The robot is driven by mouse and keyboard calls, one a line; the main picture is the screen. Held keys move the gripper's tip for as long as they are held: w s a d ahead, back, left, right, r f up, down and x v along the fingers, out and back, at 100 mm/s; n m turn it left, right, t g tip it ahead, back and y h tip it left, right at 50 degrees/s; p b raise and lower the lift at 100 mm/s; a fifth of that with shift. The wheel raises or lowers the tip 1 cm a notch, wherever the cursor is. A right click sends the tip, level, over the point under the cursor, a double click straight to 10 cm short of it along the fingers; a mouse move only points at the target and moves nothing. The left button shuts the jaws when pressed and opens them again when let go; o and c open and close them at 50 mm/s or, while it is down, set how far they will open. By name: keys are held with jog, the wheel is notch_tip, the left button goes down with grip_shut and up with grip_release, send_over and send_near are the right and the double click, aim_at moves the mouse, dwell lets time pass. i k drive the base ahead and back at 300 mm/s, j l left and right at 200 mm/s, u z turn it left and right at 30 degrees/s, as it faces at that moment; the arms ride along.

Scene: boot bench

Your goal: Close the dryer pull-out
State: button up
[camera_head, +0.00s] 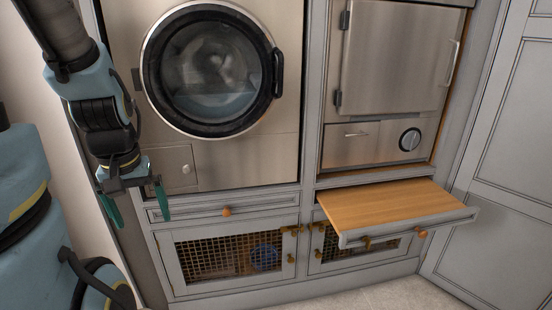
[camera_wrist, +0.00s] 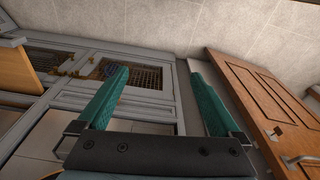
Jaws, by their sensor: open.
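The pull-out (camera_head: 385,208) under the right-hand appliance stands out from the cabinet, with a bare wooden top, a grey front and an orange knob (camera_head: 422,234) at its right. Its wooden edge also shows at the far left in the wrist view (camera_wrist: 14,68). The right-hand appliance (camera_head: 390,60), with a square steel door, looks like the dryer. My gripper (camera_head: 137,206) is open and empty, with teal fingers pointing down, in front of the left side of the cabinet, well left of the pull-out. It also shows in the wrist view (camera_wrist: 160,68).
A round-door machine (camera_head: 212,70) stands at the left, above a flush grey drawer front (camera_head: 190,213) with an orange knob. Mesh-fronted doors (camera_head: 225,257) are below. A grey panelled surface (camera_head: 510,150) is close at the right. The floor in front looks clear.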

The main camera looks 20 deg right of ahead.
aim_at(384, 212)
jog(key=z, duration=0.95)
jog(key=l+z, duration=0.3)
jog(key=i+l+z, duration=0.1)
jog(key=l+z, duration=0.2)
jog(key=l, duration=0.2)
jog(key=i+l+z, duration=0.15)
jog(key=l+z, duration=0.15)
jog(key=l, duration=0.25)
jog(key=k+u, duration=0.15)
jog(key=u, duration=1.4)
jog(key=i+l+u, duration=0.2)
jog(key=i+l, duration=0.1)
jog(key=l, duration=0.1)
